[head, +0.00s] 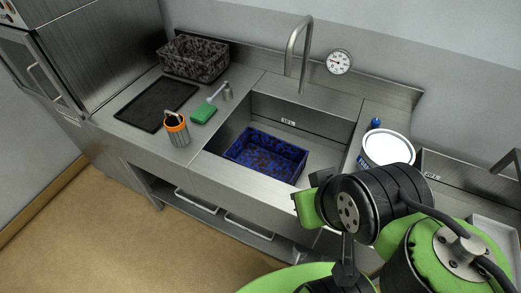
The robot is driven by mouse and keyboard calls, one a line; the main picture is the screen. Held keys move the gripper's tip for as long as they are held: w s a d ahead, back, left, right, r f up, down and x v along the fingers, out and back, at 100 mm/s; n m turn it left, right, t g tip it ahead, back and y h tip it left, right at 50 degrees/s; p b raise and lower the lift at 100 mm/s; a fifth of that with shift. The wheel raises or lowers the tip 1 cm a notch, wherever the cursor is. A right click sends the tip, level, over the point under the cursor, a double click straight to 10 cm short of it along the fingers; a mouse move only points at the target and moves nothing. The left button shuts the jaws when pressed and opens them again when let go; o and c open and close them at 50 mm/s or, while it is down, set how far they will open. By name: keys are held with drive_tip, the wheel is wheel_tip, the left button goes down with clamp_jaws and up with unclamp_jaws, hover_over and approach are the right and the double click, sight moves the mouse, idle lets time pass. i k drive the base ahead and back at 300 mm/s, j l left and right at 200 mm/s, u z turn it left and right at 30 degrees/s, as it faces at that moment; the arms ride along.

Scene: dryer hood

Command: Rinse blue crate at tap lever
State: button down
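The blue crate (264,153) lies inside the sink basin (325,150), open side up, with dark brown blotches over its walls and floor. The tap lever (217,92) appears to be the pale handle on a small metal post on the counter, left of the basin. The tap spout (291,50) is a tall metal gooseneck behind the basin, curving over it. I see no water running. My arm is folded at the lower right, apart from the crate. I cannot make out any gripper fingers.
Left of the basin are a green sponge (204,112), an orange-rimmed metal canister (176,130), a black tray (157,105) and a stained dark crate (193,60). A white-topped round tub (387,148) and blue-topped item (375,123) stand right. A round gauge (339,62) is behind.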

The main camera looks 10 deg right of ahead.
sight(209, 100)
drive_tip(key=i+j+z, duration=0.1)
drive_tip(key=j, duration=0.25)
drive_tip(key=i+j+z, duration=0.1)
drive_tip(key=i+j, duration=0.15)
drive_tip(key=i+j+z, duration=0.1)
drive_tip(key=j, duration=0.35)
drive_tip(key=i+j+z, duration=0.1)
drive_tip(key=j, duration=0.3)
drive_tip(key=i+j+z, duration=0.1)
drive_tip(key=j, duration=0.3)
drive_tip(key=i+j+z, duration=0.1)
drive_tip(key=j, duration=0.3)
drive_tip(key=i, duration=0.1)
